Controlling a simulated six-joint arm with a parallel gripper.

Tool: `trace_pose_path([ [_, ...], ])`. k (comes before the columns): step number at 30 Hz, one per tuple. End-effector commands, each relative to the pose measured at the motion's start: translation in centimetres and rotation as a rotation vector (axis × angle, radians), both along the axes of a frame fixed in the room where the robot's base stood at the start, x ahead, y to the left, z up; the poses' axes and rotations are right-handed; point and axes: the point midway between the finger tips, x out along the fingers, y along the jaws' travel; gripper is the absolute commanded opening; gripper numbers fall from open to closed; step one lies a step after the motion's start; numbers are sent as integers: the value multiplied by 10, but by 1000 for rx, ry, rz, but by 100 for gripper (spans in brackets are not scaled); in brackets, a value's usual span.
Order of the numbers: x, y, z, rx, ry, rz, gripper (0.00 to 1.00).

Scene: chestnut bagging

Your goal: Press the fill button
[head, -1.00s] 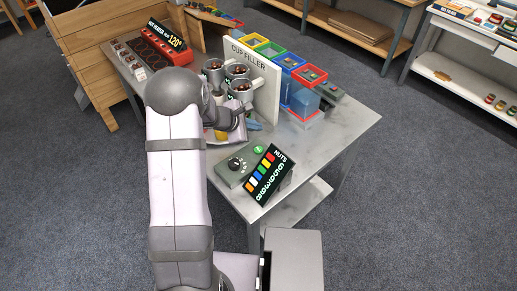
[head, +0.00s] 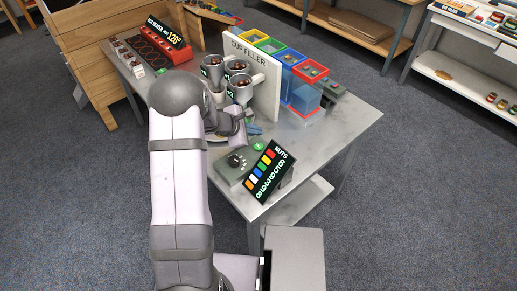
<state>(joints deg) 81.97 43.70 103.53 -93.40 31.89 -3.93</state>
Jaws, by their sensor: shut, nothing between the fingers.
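The green fill button (head: 258,144) is a small bright spot at the back right of the dark control box (head: 223,172), in front of the cup filler. The box also carries a round dial (head: 237,160). My gripper (head: 246,142) is shut and empty, just left of the green button and close above the box. It partly covers the button. Whether a fingertip touches it, I cannot tell.
The cup filler's white panel (head: 262,75) and steel hoppers (head: 239,90) stand behind my gripper. The tilted NUTS display (head: 268,172) stands at the right of the box. The table's right side (head: 335,128) is clear.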

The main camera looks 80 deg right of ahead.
Motion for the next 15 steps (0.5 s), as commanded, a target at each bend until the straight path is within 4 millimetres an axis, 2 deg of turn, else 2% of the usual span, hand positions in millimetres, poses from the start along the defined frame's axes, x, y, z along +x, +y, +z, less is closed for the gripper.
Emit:
trace_pose_path([
  [1,0,0,-11,0,0,0,0],
  [6,0,0,-32,-1,0,0,0],
  [15,0,0,-46,-1,0,0,0],
])
